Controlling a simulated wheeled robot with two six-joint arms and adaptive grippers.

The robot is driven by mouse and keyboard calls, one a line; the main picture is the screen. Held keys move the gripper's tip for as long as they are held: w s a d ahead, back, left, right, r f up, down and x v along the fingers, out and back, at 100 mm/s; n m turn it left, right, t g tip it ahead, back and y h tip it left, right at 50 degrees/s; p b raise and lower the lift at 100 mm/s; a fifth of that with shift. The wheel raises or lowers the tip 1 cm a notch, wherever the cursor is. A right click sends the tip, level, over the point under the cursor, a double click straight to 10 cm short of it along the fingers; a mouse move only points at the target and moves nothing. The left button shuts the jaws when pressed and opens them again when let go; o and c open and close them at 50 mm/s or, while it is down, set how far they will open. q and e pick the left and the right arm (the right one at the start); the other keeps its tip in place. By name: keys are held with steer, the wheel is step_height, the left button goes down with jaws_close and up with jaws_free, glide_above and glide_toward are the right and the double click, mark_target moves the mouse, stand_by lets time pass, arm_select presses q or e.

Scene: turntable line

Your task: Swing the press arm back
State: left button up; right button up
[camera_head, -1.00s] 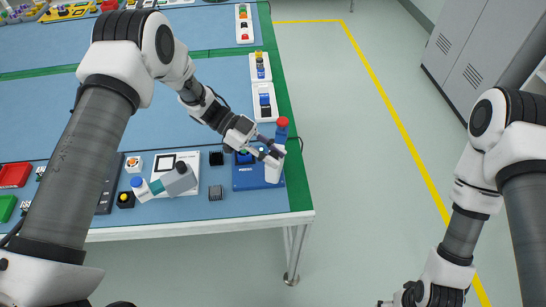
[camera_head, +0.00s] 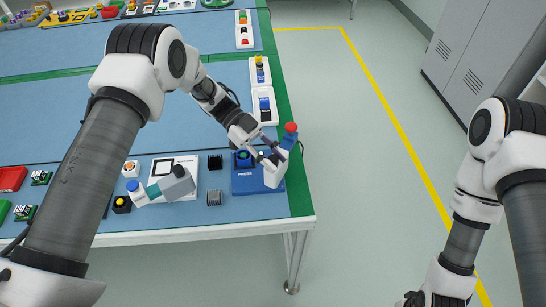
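The press stands at the table's right front corner. Its blue base (camera_head: 247,182) is marked PRESS. Its white arm (camera_head: 278,174) leans to the right over the base's right side, with a blue part and a red knob (camera_head: 291,127) at the upper end. My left gripper (camera_head: 271,152) is at the press, just left of the white arm. Its two dark fingers look spread apart with nothing held between them. I cannot tell whether a fingertip touches the arm. My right gripper is below the picture edge.
White button panels (camera_head: 263,105) line the right edge. Floor right of the table is clear.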

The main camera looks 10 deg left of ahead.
arm_select(q)
steer(key=shift+o, duration=0.6)
steer(key=v, duration=1.2)
steer(key=shift+f, duration=0.15)
